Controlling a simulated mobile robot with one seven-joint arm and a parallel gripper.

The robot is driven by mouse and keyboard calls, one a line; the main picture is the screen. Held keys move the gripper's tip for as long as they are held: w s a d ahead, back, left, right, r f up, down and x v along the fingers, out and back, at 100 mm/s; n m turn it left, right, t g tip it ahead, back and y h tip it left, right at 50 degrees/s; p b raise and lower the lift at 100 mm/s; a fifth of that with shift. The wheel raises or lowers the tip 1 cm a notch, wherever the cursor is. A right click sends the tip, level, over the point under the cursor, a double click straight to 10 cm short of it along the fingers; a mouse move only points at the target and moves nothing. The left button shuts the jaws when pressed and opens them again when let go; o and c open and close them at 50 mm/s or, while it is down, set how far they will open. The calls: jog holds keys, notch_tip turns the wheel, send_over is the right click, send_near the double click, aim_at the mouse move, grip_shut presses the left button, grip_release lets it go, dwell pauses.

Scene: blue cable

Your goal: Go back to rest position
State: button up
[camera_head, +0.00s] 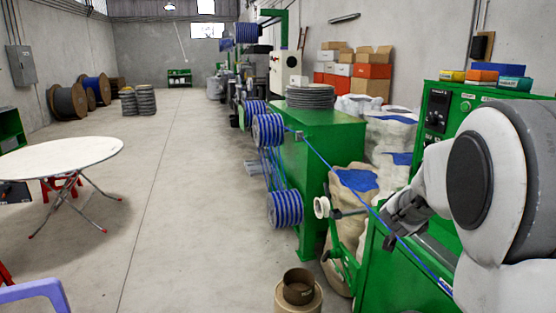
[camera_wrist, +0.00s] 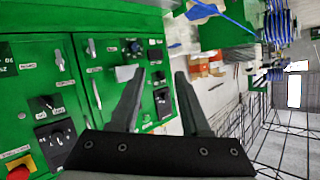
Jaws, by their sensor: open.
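My gripper (camera_head: 392,226) is at the right in the head view, at the end of my white and grey arm. In the wrist view its two dark fingers (camera_wrist: 160,75) stand apart with nothing between them. The blue cable (camera_head: 325,163) runs from a spool down to the right, past my gripper in the picture, to the green machine (camera_head: 378,283). I cannot tell how far the cable is from the fingers. In the wrist view a green control panel (camera_wrist: 85,75) with switches and knobs lies beyond the fingers.
Blue-striped spools (camera_head: 285,209) hang beside a green cabinet (camera_head: 322,135). Sacks (camera_head: 352,200) stand between the machines. A brown round container (camera_head: 298,290) is on the floor in front. A white round table (camera_head: 60,157) is at the left. The middle floor is clear.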

jog(key=s+a+r+n+g+y, duration=0.1)
jog(key=s+a+r+n+y, duration=0.2)
jog(key=s+a, duration=0.4)
jog(key=s+a+r+n+y, duration=0.1)
jog(key=s+a+n+y, duration=0.25)
jog(key=s+a, duration=0.35)
jog(key=s+a+f+n+g, duration=0.1)
jog(key=s+a+f+g, duration=0.1)
jog(key=s, duration=0.8)
jog(key=s+a+f+n+g, duration=0.1)
jog(key=s+a+f+g, duration=0.1)
jog(key=s, duration=0.8)
jog(key=shift+s+f+n+g, duration=0.25)
jog(key=shift+n+g, duration=0.1)
jog(key=shift+g, duration=0.25)
jog(key=shift+d, duration=0.15)
